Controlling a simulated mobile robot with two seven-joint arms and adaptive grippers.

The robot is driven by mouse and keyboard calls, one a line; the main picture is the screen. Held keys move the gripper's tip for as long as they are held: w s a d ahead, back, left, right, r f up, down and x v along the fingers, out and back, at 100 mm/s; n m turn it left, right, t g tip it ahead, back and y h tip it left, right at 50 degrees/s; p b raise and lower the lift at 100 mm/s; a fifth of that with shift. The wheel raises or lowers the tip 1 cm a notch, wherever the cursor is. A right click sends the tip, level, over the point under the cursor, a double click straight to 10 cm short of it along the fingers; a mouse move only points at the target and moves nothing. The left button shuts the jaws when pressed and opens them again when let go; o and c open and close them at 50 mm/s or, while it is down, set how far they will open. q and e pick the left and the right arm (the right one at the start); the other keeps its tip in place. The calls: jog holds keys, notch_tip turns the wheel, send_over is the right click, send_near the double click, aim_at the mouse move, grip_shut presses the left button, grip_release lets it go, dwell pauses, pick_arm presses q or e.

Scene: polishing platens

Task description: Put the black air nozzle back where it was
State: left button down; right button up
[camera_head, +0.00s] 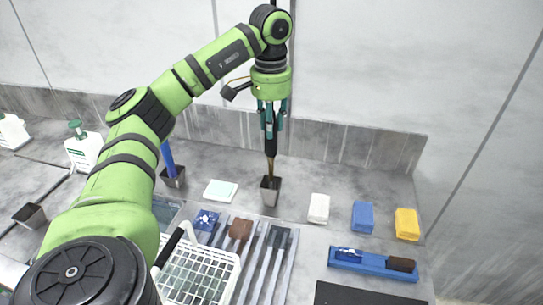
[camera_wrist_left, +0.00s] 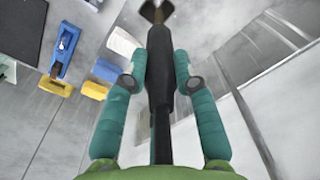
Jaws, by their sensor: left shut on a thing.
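The black air nozzle (camera_head: 270,133) hangs upright in my left gripper (camera_head: 271,110), its brass-coloured tip pointing down. Its dark body also shows between the teal fingers in the left wrist view (camera_wrist_left: 160,85), where the fingers of the left gripper (camera_wrist_left: 161,68) close on it from both sides. A small grey square holder (camera_head: 270,192) stands on the bench right below, and the tip is at its mouth; I cannot tell how far inside it is. My right gripper is out of view.
Another holder (camera_head: 174,178) with a blue-handled tool stands to the left. A white basket (camera_head: 199,270) and brushes in a ribbed tray lie in front. White, blue (camera_head: 362,216) and yellow (camera_head: 406,223) blocks and a blue tray (camera_head: 375,264) lie right. A wall rises behind.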

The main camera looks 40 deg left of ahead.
aim_at(270, 156)
pick_arm(q)
jog(key=f, duration=0.4)
jog(key=shift+s+d+p, duration=0.2)
jog(key=shift+s+p, duration=0.1)
jog(key=shift+p, duration=0.1)
notch_tip(270, 156, down, 3)
jog(key=shift+w+a+f+p, duration=0.1)
jog(key=shift+p, duration=0.3)
jog(key=shift+f, duration=0.6)
jog(key=c, duration=1)
grip_release()
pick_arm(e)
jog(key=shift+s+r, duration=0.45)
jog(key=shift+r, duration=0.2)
